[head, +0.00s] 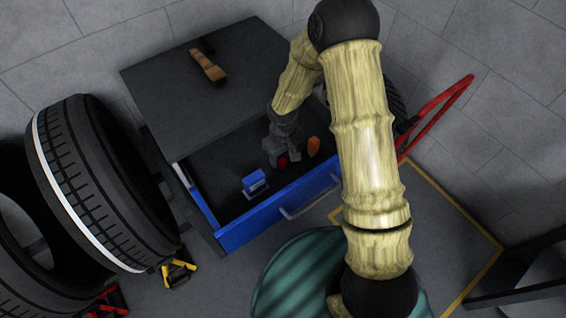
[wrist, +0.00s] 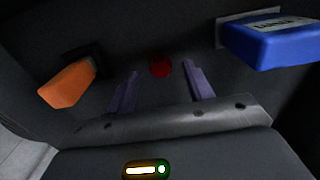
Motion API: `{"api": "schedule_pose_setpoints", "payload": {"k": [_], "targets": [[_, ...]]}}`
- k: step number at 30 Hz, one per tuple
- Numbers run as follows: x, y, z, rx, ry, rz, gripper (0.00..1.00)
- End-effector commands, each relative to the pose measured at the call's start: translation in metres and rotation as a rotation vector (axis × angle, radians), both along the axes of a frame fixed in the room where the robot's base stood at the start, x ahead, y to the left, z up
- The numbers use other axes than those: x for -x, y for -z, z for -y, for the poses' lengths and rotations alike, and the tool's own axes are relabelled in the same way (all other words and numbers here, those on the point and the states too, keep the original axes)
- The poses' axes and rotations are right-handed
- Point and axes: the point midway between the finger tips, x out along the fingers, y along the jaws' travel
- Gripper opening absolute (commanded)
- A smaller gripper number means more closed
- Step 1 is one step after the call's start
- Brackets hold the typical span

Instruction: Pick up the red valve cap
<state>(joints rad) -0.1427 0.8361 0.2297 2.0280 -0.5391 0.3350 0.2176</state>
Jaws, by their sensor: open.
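The red valve cap (wrist: 160,66) lies on the dark floor of the open drawer. In the wrist view it is between and just beyond my two open fingers, with a visible gap to each. In the head view the red cap (head: 283,162) shows close beside my fingertips. My gripper (head: 278,158) reaches down into the drawer, open and empty; in the wrist view my gripper (wrist: 162,90) has its two fingers spread apart. The cap's exact height relative to the fingertips cannot be told.
The blue-fronted drawer (head: 270,222) is pulled out of a dark cabinet (head: 150,85). Inside, an orange object (head: 314,147) and a blue box (head: 254,181) lie on either side of my gripper. Tyres (head: 95,185) stand at left. A red-handled trolley (head: 440,105) stands at right.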

Motion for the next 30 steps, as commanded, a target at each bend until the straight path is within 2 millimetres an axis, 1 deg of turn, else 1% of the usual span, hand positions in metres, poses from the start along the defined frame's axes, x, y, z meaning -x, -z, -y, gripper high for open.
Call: {"api": "schedule_pose_setpoints", "payload": {"k": [1, 3, 6, 23, 24, 26, 27, 30], "targets": [[0.003, 0.009, -0.001, 0.003, -0.001, -0.006, 0.52], [0.002, 0.019, -0.001, 0.001, -0.001, -0.004, 0.52], [0.002, 0.028, -0.001, 0.001, 0.001, -0.001, 0.52], [0.001, 0.029, 0.000, 0.000, 0.001, 0.000, 0.52], [0.001, 0.029, 0.000, 0.000, 0.001, 0.000, 0.44], [0.001, 0.029, 0.000, 0.000, 0.001, 0.000, 0.32], [0.001, 0.029, 0.000, 0.000, 0.001, 0.000, 0.24], [0.001, 0.029, 0.000, 0.000, 0.001, 0.000, 0.05]]}}
